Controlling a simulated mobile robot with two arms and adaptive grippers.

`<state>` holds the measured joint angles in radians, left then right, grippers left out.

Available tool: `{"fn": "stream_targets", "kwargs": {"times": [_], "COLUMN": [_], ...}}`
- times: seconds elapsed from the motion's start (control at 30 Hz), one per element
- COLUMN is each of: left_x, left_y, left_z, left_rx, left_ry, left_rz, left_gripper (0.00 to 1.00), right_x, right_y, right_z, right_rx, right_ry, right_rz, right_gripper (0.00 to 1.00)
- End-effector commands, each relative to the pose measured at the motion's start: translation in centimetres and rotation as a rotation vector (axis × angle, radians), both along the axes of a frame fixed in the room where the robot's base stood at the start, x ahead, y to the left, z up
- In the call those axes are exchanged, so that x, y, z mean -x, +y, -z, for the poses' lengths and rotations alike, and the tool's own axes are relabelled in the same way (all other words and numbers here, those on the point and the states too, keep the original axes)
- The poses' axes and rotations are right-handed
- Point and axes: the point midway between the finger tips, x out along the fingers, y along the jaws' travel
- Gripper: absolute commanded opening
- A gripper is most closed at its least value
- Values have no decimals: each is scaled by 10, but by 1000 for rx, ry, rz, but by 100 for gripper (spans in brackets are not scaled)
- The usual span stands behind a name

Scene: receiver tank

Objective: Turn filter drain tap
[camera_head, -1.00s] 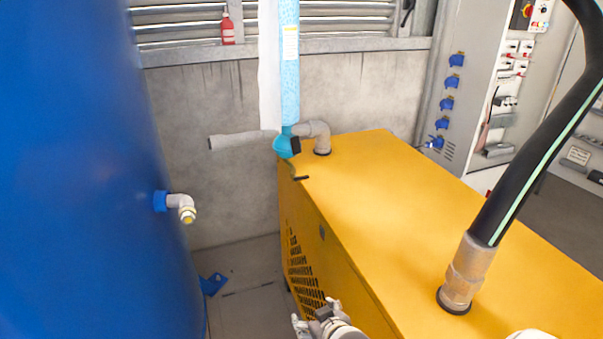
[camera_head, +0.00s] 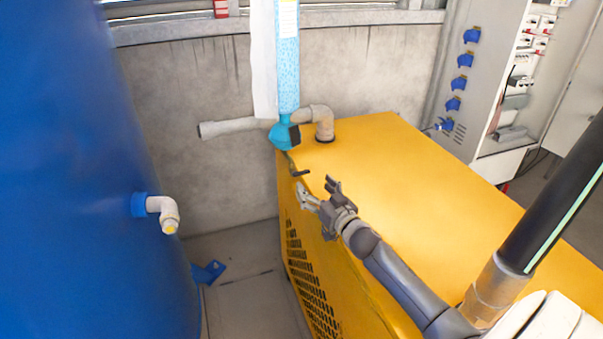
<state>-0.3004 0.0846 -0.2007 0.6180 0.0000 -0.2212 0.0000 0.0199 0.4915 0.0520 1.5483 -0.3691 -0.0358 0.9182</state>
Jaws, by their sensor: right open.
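The filter is a tall light-blue speckled column (camera_head: 287,65) with a teal lower end (camera_head: 282,136) at the back left corner of the yellow cabinet. Below it, a small drain tap with a dark lever (camera_head: 300,173) sticks out at the cabinet's corner. My right gripper (camera_head: 318,188) reaches in from the lower right over the cabinet's left edge. Its fingers are spread and empty, just below and to the right of the lever, with a small gap showing in the picture. Whether they touch it in depth I cannot tell. My left gripper does not show.
The yellow cabinet (camera_head: 400,185) fills the middle. A grey elbow pipe (camera_head: 324,123) joins the filter, and a thick black hose (camera_head: 558,200) rises at right. The blue tank (camera_head: 70,180) with a white outlet (camera_head: 165,211) stands at left.

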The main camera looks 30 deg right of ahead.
Motion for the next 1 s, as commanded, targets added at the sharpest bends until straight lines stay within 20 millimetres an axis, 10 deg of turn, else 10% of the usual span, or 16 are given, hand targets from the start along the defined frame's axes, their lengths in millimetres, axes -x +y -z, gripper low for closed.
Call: {"fn": "stream_targets", "kwargs": {"times": [0.2, 0.5, 1.0], "left_x": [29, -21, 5], "left_y": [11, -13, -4], "left_z": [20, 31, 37], "left_rx": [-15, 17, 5], "left_ry": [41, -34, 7], "left_rz": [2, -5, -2], "left_gripper": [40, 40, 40], "right_x": [-37, -74, -85], "right_y": [-4, -7, -8], "right_z": [2, 1, 0], "right_rx": [4, 2, 2], "right_ry": [-3, 0, 1], "right_rz": [2, 2, 2], "right_gripper": [73, 73, 73]}}
